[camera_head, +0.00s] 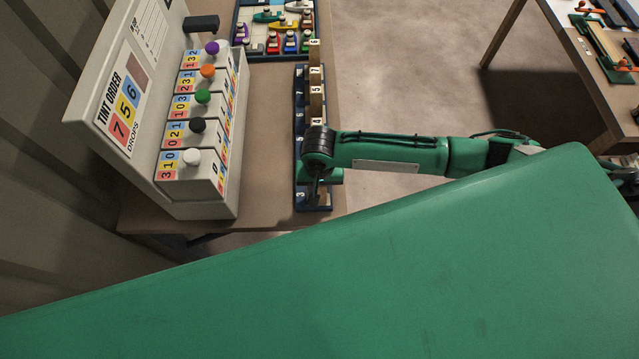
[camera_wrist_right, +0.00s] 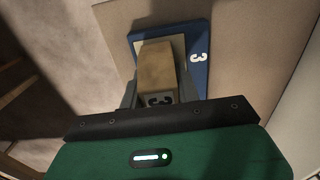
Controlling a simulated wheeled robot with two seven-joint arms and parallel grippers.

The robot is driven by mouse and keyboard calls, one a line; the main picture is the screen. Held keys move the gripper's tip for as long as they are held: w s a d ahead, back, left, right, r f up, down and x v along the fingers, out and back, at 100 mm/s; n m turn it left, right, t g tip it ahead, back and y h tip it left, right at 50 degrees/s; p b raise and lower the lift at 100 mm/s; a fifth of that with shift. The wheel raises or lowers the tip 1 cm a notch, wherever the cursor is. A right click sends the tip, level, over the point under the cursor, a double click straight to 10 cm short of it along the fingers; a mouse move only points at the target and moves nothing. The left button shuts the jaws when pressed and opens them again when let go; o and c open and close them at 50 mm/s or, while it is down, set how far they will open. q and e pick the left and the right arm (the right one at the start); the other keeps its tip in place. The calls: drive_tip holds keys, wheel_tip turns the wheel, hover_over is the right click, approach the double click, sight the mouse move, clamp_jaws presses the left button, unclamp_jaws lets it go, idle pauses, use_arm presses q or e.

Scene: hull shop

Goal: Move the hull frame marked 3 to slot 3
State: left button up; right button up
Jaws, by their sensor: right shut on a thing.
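The hull frame marked 3, a tan wooden block (camera_wrist_right: 157,68) with a 3 on its end, is between the fingers of my right gripper (camera_wrist_right: 158,94) in the wrist view. The gripper is shut on it. Behind it is the end of the blue rack (camera_wrist_right: 199,80) with a white 3 beside a pale slot area. I cannot tell whether the block touches the rack. In the head view my right gripper (camera_head: 314,190) points down at the near end of the blue rack (camera_head: 300,200), partly hiding it. My left gripper is not in view.
Upright frames marked 4 (camera_head: 316,121), 5, 7 and 6 stand farther along the rack. A tint dispenser (camera_head: 205,130) with coloured knobs is to the left. A tray of small boats (camera_head: 270,45) lies behind. Another table (camera_head: 575,55) is at the right.

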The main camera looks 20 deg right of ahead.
drive_tip(key=shift+f, duration=0.15)
drive_tip(key=o, duration=1)
drive_tip(key=shift+f, duration=0.1)
wheel_tip(320, 180, up, 12)
drive_tip(key=shift+r+b, duration=0.15)
drive_tip(key=shift+b, duration=0.8)
drive_tip(key=shift+a, duration=0.1)
